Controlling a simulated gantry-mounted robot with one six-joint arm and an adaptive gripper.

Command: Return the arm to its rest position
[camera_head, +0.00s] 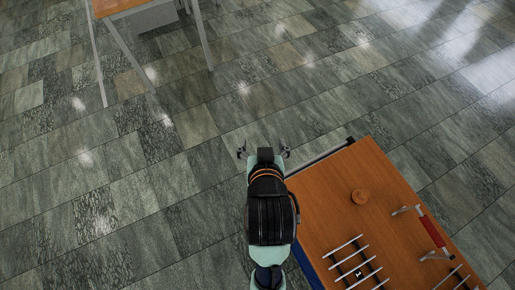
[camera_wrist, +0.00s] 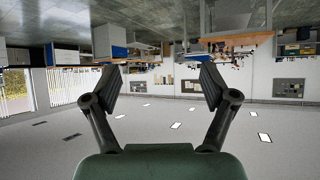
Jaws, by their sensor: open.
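My gripper (camera_head: 264,151) is above the tiled floor in the head view, just beyond the left edge of the wooden bench. In the wrist view my gripper (camera_wrist: 160,84) has its two dark fingers wide apart, with nothing between them. My arm reaches up from the bottom of the head view beside the bench. The wrist view looks out across the room, which appears upside down, with the ceiling lights low in the picture.
Another table (camera_head: 118,5) stands at the top left. The tiled floor (camera_head: 170,170) between them is clear.

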